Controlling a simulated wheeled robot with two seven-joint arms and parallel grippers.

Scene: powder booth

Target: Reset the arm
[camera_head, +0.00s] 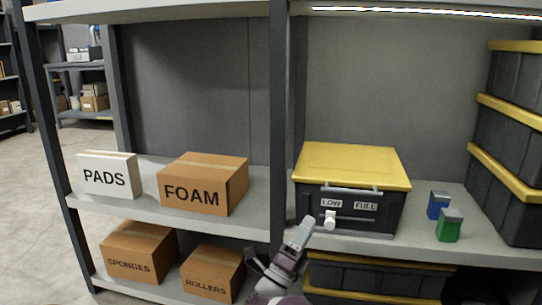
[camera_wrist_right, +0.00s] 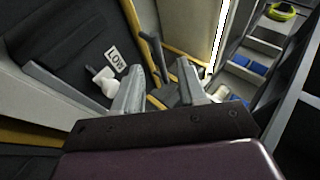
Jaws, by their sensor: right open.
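My right gripper (camera_head: 280,246) is at the bottom centre of the head view, in front of the shelf post. Its two fingers are spread, with no object held between them; they also show in the right wrist view (camera_wrist_right: 160,75). A black bin with a yellow lid (camera_head: 352,165) stands on the shelf, just right of and behind the gripper. Its front carries a grey bar handle, LOW and FULL labels and a white knob (camera_head: 330,220) under LOW. In the wrist view the knob (camera_wrist_right: 105,82) lies left of the fingers, outside them. My left gripper is not in view.
The shelf post (camera_head: 280,120) rises behind the gripper. A PADS box (camera_head: 107,177) and a FOAM box (camera_head: 203,186) stand left, SPONGES (camera_head: 137,254) and ROLLERS (camera_head: 213,275) boxes below. Blue (camera_head: 438,204) and green (camera_head: 449,227) containers and stacked yellow-lidded bins (camera_head: 508,130) are right.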

